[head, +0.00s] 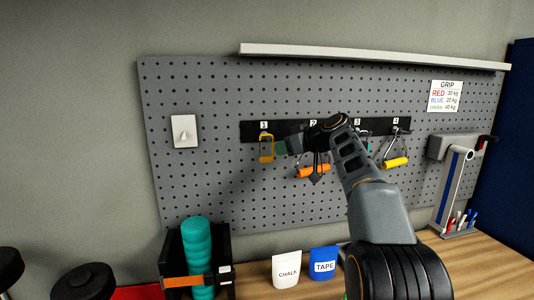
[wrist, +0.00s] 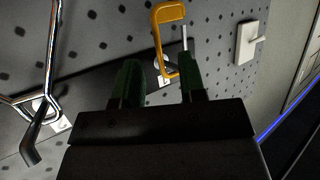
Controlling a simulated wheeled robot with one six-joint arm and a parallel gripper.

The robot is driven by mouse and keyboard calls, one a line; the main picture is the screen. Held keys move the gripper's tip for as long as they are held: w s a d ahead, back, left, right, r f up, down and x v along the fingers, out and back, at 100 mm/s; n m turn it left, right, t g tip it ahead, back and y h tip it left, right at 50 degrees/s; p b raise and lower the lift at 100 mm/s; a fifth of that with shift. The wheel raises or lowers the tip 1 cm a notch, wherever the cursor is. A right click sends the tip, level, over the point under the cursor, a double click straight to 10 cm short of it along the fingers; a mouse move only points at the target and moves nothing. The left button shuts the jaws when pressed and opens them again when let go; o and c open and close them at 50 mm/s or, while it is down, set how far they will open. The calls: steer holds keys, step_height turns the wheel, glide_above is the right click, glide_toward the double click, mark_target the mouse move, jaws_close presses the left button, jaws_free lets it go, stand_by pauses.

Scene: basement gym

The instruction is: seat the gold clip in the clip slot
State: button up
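The gold clip (head: 266,150) is at position 1 at the left end of the black numbered strip (head: 252,131), upright below the label. In the wrist view the gold clip (wrist: 157,40) is a gold loop just beyond my fingertips, closer to the right finger. My gripper (head: 286,146) is in front of the strip, just right of the clip. In the wrist view my gripper (wrist: 157,75) has its two dark green fingers apart, with no object clearly clamped between them. I cannot tell whether a finger touches the clip.
Hand grips with orange (head: 314,171) and yellow (head: 396,162) handles hang right of the clip. A white plate with a hook (head: 185,131) is on the pegboard (head: 205,190) to the left. A teal roller (head: 197,250), chalk bag (head: 286,270) and tape bag (head: 324,263) stand below.

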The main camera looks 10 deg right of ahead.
steer(key=p+x, duration=0.1)
steer(key=x, duration=0.3)
steer(key=shift+w+f+p, duration=0.1)
steer(key=shift+w+p, duration=0.2)
steer(key=shift+p, duration=0.05)
steer(key=shift+c, duration=0.2)
jaws_close()
